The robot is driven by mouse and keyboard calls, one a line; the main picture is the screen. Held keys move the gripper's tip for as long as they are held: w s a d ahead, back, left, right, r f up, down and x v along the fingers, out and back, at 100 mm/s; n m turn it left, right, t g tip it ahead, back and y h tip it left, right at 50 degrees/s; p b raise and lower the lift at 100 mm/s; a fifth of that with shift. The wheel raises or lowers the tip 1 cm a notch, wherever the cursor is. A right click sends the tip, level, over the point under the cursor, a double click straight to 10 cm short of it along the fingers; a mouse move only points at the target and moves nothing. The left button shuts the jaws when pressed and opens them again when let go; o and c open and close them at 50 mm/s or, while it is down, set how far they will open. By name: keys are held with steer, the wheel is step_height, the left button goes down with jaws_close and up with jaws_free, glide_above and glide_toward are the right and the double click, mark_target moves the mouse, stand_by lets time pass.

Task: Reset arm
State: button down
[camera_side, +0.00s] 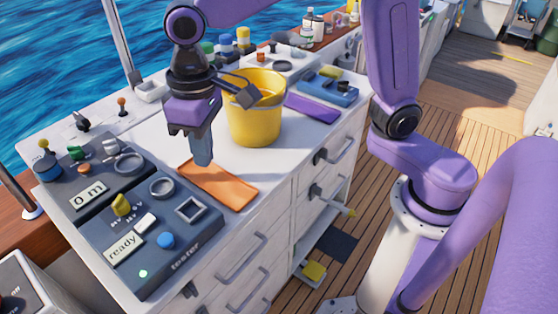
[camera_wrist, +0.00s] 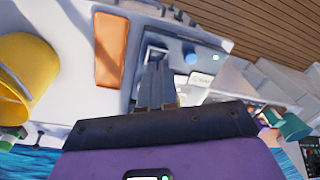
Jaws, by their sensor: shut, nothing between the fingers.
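My gripper (camera_side: 202,150) is shut and empty. In the side view its fingers point down above the white counter, near the far end of an orange mat (camera_side: 218,184). A small gap to the counter cannot be judged exactly. In the wrist view the closed fingers (camera_wrist: 156,84) sit side by side in the middle, with the orange mat (camera_wrist: 110,50) to their upper left.
A yellow bucket (camera_side: 254,115) stands right of my gripper. A dark tester panel (camera_side: 150,235) with knobs and a "ready" label lies at front left. A purple mat (camera_side: 312,107) and a blue box (camera_side: 328,88) lie behind. Drawers with handles (camera_side: 240,258) line the counter front.

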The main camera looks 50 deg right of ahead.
steer(key=s+d+f+n, duration=0.2)
steer(key=s+d+n, duration=0.1)
steer(key=s+d, duration=0.6)
steer(key=s+d+f+n, duration=0.3)
steer(key=s+d+n, duration=0.1)
steer(key=s+d, duration=0.5)
steer(key=d, duration=0.2)
steer(key=shift+d, duration=0.4)
steer(key=shift+r, duration=0.1)
stand_by(0.9)
